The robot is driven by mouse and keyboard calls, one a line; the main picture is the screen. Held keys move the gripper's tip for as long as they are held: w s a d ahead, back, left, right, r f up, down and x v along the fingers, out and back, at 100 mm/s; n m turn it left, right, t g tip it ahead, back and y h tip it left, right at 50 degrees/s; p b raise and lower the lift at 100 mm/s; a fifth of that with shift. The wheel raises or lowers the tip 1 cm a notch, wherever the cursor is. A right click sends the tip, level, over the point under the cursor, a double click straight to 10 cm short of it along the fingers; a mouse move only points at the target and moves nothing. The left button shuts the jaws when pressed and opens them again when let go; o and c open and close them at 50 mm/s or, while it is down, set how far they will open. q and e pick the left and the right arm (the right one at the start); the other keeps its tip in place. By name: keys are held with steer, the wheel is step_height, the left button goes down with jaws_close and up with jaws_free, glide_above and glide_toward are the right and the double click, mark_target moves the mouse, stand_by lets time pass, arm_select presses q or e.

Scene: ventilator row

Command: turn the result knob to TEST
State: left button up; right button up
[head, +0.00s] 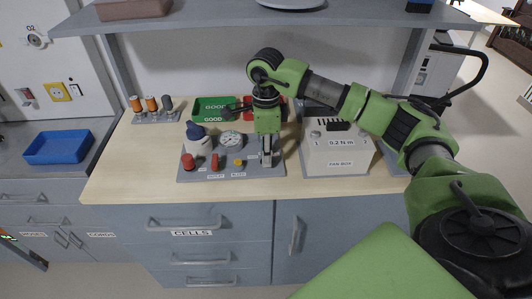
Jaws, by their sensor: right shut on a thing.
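A grey test panel (225,174) lies on the wooden bench, with a round gauge (231,140), a red knob (188,162), a red outlet lever (215,163) and a yellow bleed knob (240,162) on it. My right gripper (267,160) points down at the panel's right end. It is shut on the small result knob there, which its fingers mostly hide. I cannot read the knob's marks or tell which way it points. My left gripper is not in view.
A green tray marked GOOD (214,108) and a red tray (279,105) stand behind the panel, the red one partly hidden by my arm. A shelf (215,23) hangs above. Bare bench lies left of the panel (125,165).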

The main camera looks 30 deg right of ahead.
steer(key=o, duration=1.1)
steer(key=shift+r, duration=0.1)
step_height(320, 180, up, 12)
stand_by(0.4)
